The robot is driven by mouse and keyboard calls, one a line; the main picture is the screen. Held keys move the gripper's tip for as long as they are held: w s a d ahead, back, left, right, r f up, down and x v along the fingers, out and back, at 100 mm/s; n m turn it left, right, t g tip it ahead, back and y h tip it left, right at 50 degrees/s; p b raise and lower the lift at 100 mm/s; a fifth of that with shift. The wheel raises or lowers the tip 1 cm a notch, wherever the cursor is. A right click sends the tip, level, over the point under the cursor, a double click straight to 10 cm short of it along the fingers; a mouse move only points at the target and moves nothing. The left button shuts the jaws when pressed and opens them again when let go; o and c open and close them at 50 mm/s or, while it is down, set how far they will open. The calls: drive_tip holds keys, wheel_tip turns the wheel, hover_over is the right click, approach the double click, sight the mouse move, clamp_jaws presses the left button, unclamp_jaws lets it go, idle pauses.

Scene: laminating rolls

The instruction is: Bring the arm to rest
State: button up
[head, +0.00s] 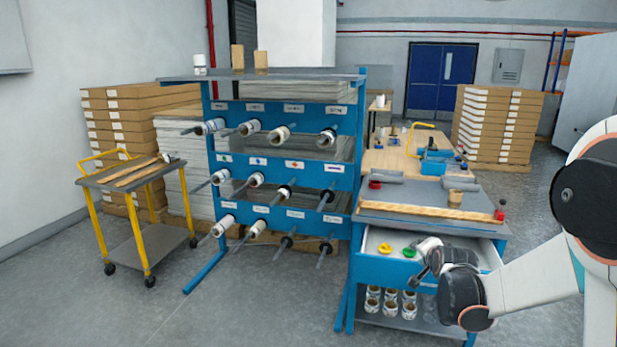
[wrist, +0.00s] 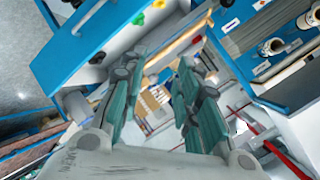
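My arm reaches in from the right side of the head view, bent at a large black and white joint. My gripper (head: 424,268) is in front of the open drawer (head: 478,255) of the blue workbench, small and partly merged with the dark wrist in that view. In the wrist view its two greenish fingers stand apart with my gripper (wrist: 160,88) empty between them. Only the distant room shows through the gap. A yellow knob-like piece (head: 385,249) and a green one (head: 409,252) lie in the drawer, left of my gripper.
A blue rack (head: 283,181) with several rolls on protruding rods stands left of the workbench. A yellow-framed cart (head: 146,236) is at far left. White rolls (head: 390,308) sit on the shelf below the drawer. Floor at front left is clear.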

drive_tip(key=s+a+r+n+g, duration=0.1)
drive_tip(key=s+a+r+n, duration=0.4)
drive_tip(key=s, duration=0.4)
drive_tip(key=s+a+n+g, duration=0.1)
drive_tip(key=s+a+n, duration=0.1)
drive_tip(key=s, duration=0.8)
drive_tip(key=s+a+n+g+y, duration=0.1)
drive_tip(key=s+a+n, duration=0.2)
drive_tip(key=s, duration=0.7)
drive_tip(key=s+a+n+g, duration=0.2)
drive_tip(key=s, duration=0.8)
drive_tip(key=shift+s+a+r+n+y, duration=0.15)
drive_tip(key=shift+a+r+n+y, duration=0.05)
drive_tip(key=shift+a+n+y, duration=0.1)
